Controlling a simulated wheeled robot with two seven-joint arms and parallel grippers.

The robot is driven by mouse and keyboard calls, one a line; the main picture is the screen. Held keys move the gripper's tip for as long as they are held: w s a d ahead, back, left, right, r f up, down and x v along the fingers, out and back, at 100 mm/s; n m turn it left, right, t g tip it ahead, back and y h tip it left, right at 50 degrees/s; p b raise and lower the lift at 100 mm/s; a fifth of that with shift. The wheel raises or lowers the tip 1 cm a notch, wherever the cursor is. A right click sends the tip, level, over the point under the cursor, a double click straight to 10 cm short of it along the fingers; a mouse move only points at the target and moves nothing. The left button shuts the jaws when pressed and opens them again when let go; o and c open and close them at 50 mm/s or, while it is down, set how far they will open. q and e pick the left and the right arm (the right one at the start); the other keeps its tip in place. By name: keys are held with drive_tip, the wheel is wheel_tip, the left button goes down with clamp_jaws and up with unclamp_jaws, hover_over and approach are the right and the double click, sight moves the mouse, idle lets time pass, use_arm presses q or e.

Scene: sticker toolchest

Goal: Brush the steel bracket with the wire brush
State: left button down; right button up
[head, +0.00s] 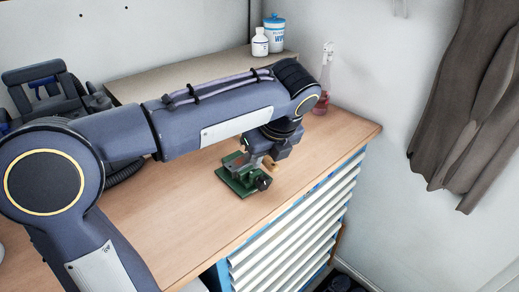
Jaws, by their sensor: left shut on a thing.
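My left gripper (268,158) is low over the wooden workbench (200,210), at the end of the arm that crosses the view. It is shut on the wire brush (270,168), of which only a small tan wooden part shows below the jaws. The brush is at a green vise (236,183) with a black knob. A small grey piece, which looks like the steel bracket (252,163), sits at the top of the vise, partly hidden by the gripper. I cannot tell whether the bristles touch it. My right gripper is not in view.
A white bottle (260,42) and a wipes tub (274,32) stand on a raised grey surface behind. A drawer chest (290,245) is under the front edge. Bare bench lies left of the vise.

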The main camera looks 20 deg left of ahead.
use_arm(q)
drive_tip(key=shift+s+a+f, duration=0.1)
drive_tip(key=shift+s+a, duration=0.1)
drive_tip(key=shift+a, duration=0.1)
drive_tip(key=shift+w+d, duration=0.1)
drive_tip(key=shift+p, duration=0.45)
drive_tip(key=shift+f+b, duration=1.7)
drive_tip(key=shift+f, duration=1.4)
drive_tip(key=shift+f, duration=0.35)
drive_tip(key=shift+s+d, duration=0.55)
drive_tip(key=shift+d, duration=0.1)
